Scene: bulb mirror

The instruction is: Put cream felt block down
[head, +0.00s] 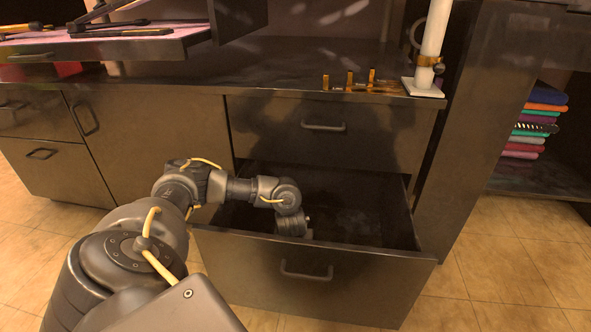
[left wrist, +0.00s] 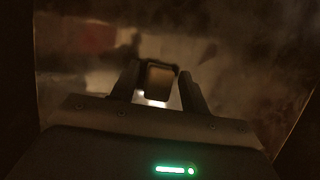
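In the head view my left arm reaches down into an open lower drawer (head: 314,283). My left gripper (head: 292,226) is inside it, pointing down, with its fingertips hidden behind the drawer's front. In the dim left wrist view, the two fingers of the left gripper (left wrist: 160,72) stand close on both sides of a small block with a dull cream-brown face, the cream felt block (left wrist: 159,84). The fingers appear shut on it. Whether the block touches the drawer floor cannot be told. My right gripper is in neither view.
The drawer floor around the gripper looks empty. A closed drawer (head: 325,127) is above. On the countertop stand small brass pegs (head: 350,80) and a white post on a base (head: 432,45). Folded cloths (head: 530,125) lie on a shelf at right.

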